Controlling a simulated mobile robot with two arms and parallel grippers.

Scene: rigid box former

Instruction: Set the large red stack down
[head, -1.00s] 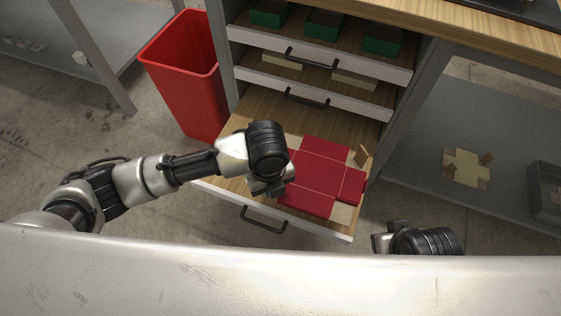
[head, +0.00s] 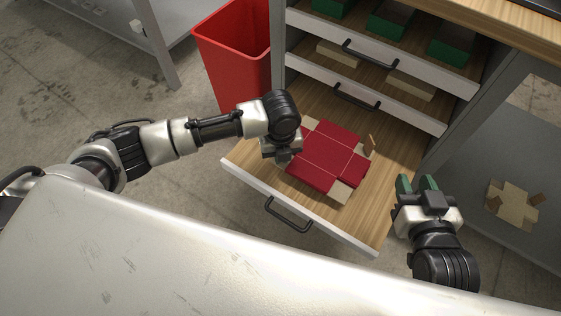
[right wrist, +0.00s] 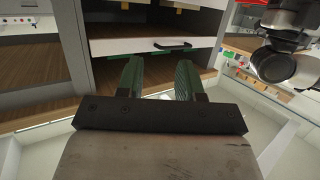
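The large red stack (head: 328,155) is a flat cross-shaped set of red blanks. It lies in the open bottom drawer (head: 368,228), over tan pieces that show at its edges. My left gripper (head: 283,157) is at the stack's left edge; its fingertips are hidden under the wrist, so its grip cannot be seen. My right gripper (head: 417,184) has green fingers held apart with nothing between them, to the right of the drawer. It also shows open and empty in the right wrist view (right wrist: 160,78).
Two upper drawers hold green boxes (head: 391,19) and tan blanks (head: 411,85). A red bin (head: 236,52) stands left of the cabinet. A tan blank (head: 514,205) lies on the grey shelf at right.

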